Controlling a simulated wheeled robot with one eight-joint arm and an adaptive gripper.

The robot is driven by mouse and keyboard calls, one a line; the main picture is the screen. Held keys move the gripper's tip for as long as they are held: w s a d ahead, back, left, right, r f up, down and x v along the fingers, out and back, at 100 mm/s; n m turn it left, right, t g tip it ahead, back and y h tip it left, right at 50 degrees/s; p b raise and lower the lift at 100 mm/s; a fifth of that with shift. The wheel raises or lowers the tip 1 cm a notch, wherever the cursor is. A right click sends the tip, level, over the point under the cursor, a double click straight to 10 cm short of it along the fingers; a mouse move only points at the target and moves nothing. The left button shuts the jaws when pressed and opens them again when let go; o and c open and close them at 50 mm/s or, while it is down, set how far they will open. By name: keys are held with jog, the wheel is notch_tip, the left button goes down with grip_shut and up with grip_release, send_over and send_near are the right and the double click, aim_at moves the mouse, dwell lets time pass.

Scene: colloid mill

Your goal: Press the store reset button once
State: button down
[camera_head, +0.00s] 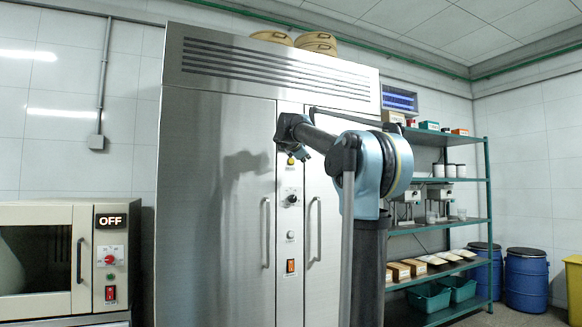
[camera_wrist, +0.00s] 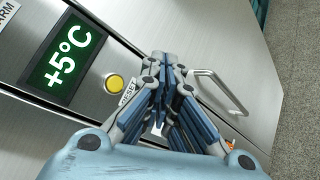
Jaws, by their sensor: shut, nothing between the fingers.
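A tall steel cabinet (camera_head: 220,180) fills the middle of the head view, with a control strip between its doors. A round yellow button (camera_wrist: 114,83) is on this strip beside a green +5°C display (camera_wrist: 67,63). A label next to the button is partly covered and seems to end in "SET". The yellow button also shows small in the head view (camera_head: 291,161), just below the end of my arm. My gripper (camera_wrist: 163,58) is shut and empty, its fingertips to the right of the button in the wrist view. I cannot tell whether they touch the panel.
Below the button are a black knob (camera_head: 292,199), a white button (camera_head: 290,236) and an orange switch (camera_head: 291,266). Door handles (camera_head: 266,232) flank the strip. An oven-like unit (camera_head: 60,260) reading OFF stands left; a green shelf (camera_head: 440,225) and blue drums (camera_head: 526,274) are right.

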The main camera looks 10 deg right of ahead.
dwell(0.3)
jog(key=w+a, duration=0.2)
jog(key=w, duration=0.6)
jog(key=shift+w+a, duration=0.15)
jog(key=shift+a, duration=0.25)
jog(key=shift+w+a, duration=0.2)
jog(key=shift+w, duration=0.55)
dwell(2.1)
jog(key=shift+s, duration=0.1)
jog(key=shift+s+d, duration=0.25)
jog(key=shift+s, duration=0.45)
jog(key=shift+s, duration=0.1)
jog(key=s, duration=0.1)
jog(key=s+d, duration=0.1)
jog(key=s, duration=0.2)
jog(key=shift+s+d, duration=0.25)
jog(key=shift+s, duration=0.05)
dwell(0.3)
dwell(0.7)
